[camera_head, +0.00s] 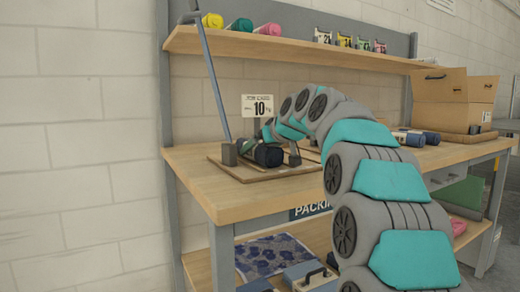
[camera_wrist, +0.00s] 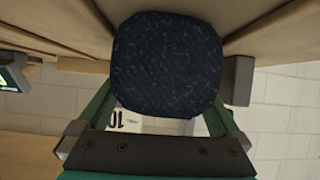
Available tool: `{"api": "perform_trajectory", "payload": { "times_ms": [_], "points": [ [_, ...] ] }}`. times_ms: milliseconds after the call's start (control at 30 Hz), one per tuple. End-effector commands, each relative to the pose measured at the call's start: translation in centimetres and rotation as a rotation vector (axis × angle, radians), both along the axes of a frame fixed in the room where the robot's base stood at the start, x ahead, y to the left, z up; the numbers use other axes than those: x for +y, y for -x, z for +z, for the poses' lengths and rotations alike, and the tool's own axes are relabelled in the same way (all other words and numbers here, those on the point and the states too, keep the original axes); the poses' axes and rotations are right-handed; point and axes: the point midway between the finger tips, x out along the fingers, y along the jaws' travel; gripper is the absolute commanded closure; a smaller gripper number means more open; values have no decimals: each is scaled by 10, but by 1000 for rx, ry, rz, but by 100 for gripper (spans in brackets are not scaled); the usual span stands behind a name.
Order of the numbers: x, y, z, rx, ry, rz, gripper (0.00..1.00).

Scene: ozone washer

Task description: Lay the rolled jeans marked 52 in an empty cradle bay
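Dark navy rolled jeans (camera_head: 268,155) are at the wooden cradle board (camera_head: 240,175) on the left of the bench, between short grey posts. In the wrist view the round end of the roll (camera_wrist: 167,65) fills the gap between my fingers. My gripper (camera_head: 262,143) reaches down over the roll, with a green finger against each side. It appears shut on the roll, though the fingertips are hidden behind it. No number 52 can be read on the roll. My arm hides the board's right part, so I cannot tell if the roll rests on it.
A sign reading 10 (camera_head: 258,107) stands behind the cradle. Other dark rolls (camera_head: 415,137) and a cardboard box (camera_head: 455,95) are at the bench's right. The upper shelf (camera_head: 290,47) holds several coloured rolls.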

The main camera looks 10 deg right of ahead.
Motion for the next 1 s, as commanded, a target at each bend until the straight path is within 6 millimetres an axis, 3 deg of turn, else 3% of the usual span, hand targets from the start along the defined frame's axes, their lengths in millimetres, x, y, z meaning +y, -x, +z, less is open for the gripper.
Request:
{"api": "perform_trajectory", "payload": {
  "times_ms": [333,467,1000],
  "points": [
    [0,0,5,0,0,0,0],
    [-3,10,9,-1,0,0,0],
    [-30,92,57,-3,0,0,0]
  ]
}}
